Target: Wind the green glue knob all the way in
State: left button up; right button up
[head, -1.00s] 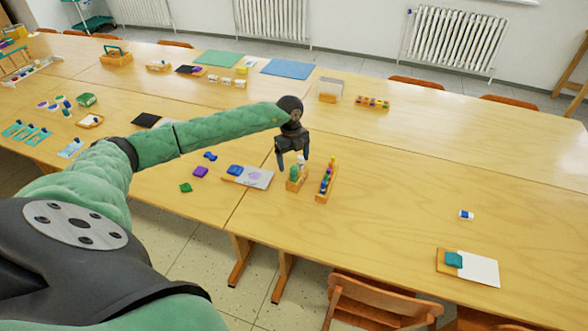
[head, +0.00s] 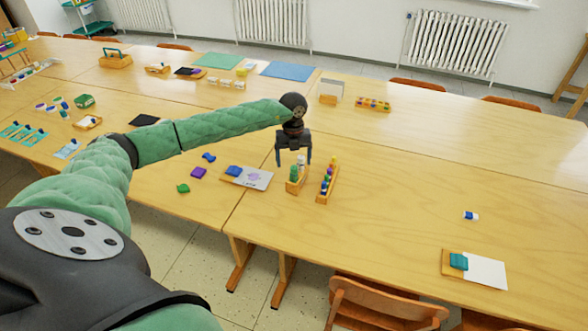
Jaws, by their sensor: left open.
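A small wooden holder (head: 296,187) stands on the table near the middle of the view. A green glue piece (head: 294,173) stands upright in it, with a white one (head: 301,160) just behind. The knob is too small to make out apart from the green piece. My left gripper (head: 293,162) is open and points down over the holder, its fingers on either side of the pieces' tops. I cannot tell whether it touches them. It looks empty. My right gripper is not in view.
A wooden rack of coloured pieces (head: 328,181) stands close to the right of the holder. A board with a blue block and paper (head: 259,181) lies to the left. The table (head: 410,190) farther right is mostly clear.

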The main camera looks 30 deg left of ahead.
pick_arm(q)
jog(key=shift+f+b, duration=0.7)
jog(key=shift+f, duration=0.45)
dwell(0.7)
jog(key=c, duration=1.5)
jog(key=n+p, duration=0.1)
jog(key=n, duration=0.5)
jog(key=shift+p, duration=0.3)
jog(key=shift+n+t+h+p, duration=0.15)
jog(key=shift+n+t+p, duration=0.25)
jog(key=shift+n, duration=1)
jog(key=shift+n+t+h+p, duration=0.2)
jog(key=shift+n+p, duration=0.25)
jog(key=shift+n, duration=0.95)
